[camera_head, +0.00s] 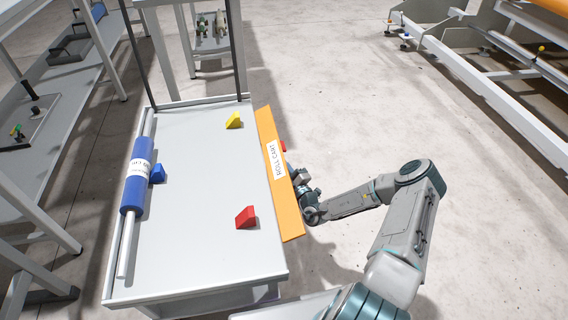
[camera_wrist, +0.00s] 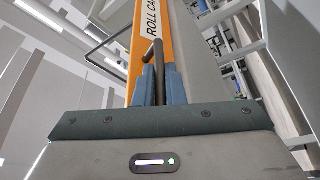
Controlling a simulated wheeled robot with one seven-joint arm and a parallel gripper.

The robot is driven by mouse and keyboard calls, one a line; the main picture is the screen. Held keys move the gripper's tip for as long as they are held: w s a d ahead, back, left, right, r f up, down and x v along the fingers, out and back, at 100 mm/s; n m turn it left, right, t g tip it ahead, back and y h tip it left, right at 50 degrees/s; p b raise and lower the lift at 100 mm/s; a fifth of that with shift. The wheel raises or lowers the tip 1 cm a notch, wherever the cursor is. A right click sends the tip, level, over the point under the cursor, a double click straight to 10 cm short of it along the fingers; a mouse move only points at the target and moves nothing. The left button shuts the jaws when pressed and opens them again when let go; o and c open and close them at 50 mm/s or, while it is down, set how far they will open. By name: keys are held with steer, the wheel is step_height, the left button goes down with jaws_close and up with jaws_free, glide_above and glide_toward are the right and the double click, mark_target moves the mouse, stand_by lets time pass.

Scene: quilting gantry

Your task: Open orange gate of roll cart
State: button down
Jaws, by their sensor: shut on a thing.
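The orange gate (camera_head: 266,134) runs along the right edge of the roll cart (camera_head: 190,262) and carries a white "ROLL CART" label. Its inner face shows broad in the head view; I cannot tell how far it is tilted. In the wrist view the orange gate (camera_wrist: 146,45) rises ahead with a dark bar handle (camera_wrist: 158,48) on it. My gripper (camera_wrist: 161,76) is shut on this handle, its two blue fingers on either side of it. In the head view my gripper (camera_head: 303,190) is at the gate's outer side, its fingertips largely hidden.
A blue roll (camera_head: 135,188) on a pale bar lies along the cart's left side, with a blue wedge (camera_head: 157,174) beside it. A yellow wedge (camera_head: 234,121) and red wedge (camera_head: 246,217) sit on the deck.

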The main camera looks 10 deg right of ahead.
steer(key=a+f+m+t+h+b, duration=0.1)
steer(key=a+f+m+h+b, duration=0.1)
steer(key=m, duration=0.7)
steer(key=a+f+m+t+h+b, duration=0.2)
steer(key=m+h+b, duration=0.3)
steer(key=m, duration=0.3)
steer(key=shift+a+f+m+h, duration=0.35)
steer(key=shift+a+m+h, duration=0.05)
steer(key=c, duration=1.8)
jaws_free()
steer(key=shift+a, duration=0.1)
steer(key=shift+r, duration=0.1)
